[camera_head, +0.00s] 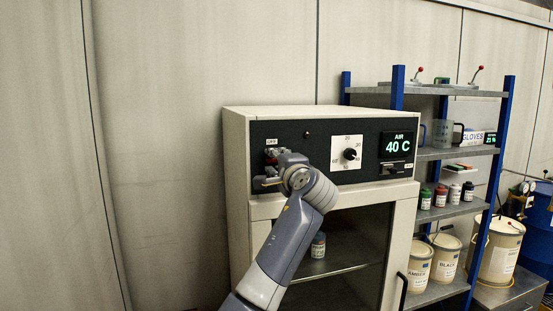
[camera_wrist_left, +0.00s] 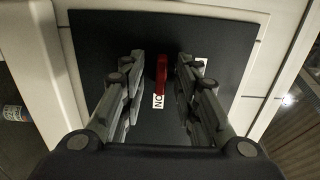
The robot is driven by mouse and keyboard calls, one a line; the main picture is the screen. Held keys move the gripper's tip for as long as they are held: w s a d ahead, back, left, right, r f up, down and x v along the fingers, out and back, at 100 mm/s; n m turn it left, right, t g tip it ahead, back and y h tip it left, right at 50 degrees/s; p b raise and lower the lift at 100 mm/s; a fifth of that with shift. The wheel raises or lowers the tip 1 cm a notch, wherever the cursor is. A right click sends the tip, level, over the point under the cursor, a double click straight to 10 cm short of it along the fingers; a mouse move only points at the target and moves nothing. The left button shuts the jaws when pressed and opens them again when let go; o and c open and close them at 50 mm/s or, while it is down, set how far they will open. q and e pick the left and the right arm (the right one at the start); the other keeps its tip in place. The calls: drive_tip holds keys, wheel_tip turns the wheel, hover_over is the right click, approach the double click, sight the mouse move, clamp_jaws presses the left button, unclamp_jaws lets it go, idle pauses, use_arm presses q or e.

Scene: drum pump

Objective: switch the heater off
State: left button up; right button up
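The heater is a cream cabinet (camera_head: 236,160) with a black control panel (camera_head: 325,130). A red switch lever (camera_head: 271,152) is at the panel's left, below a white OFF label (camera_head: 272,142); my gripper partly covers it in the head view. The lever (camera_wrist_left: 161,75) shows clearly in the left wrist view, beside an ON label (camera_wrist_left: 158,101) seen upside down. My left gripper (camera_head: 267,168) is at the panel. Its fingers (camera_wrist_left: 160,70) are open, one on each side of the lever, with a visible gap on both sides. My right gripper is in neither view.
The panel also has a dial (camera_head: 350,154), a dark red lamp (camera_head: 307,135) and a display (camera_head: 398,145) reading AIR 40 C. A glass door below shows a jar (camera_head: 318,245) inside. A blue-post shelf (camera_head: 398,88) with cans and bottles stands at the right.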

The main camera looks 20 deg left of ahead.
use_arm(q)
drive_tip(key=shift+s, duration=0.1)
clamp_jaws()
drive_tip(key=shift+n, duration=0.3)
drive_tip(key=n+b, duration=0.2)
drive_tip(key=shift+f+n, duration=0.1)
drive_tip(key=shift+n, duration=0.2)
drive_tip(key=n+b, duration=0.2)
drive_tip(key=n, duration=0.2)
drive_tip(key=shift+n, duration=0.3)
drive_tip(key=n+b, duration=0.1)
drive_tip(key=n, duration=0.4)
drive_tip(key=shift+b, duration=0.35)
drive_tip(key=n, duration=0.5)
drive_tip(key=shift+b, duration=0.4)
drive_tip(key=shift+r, duration=0.2)
unclamp_jaws()
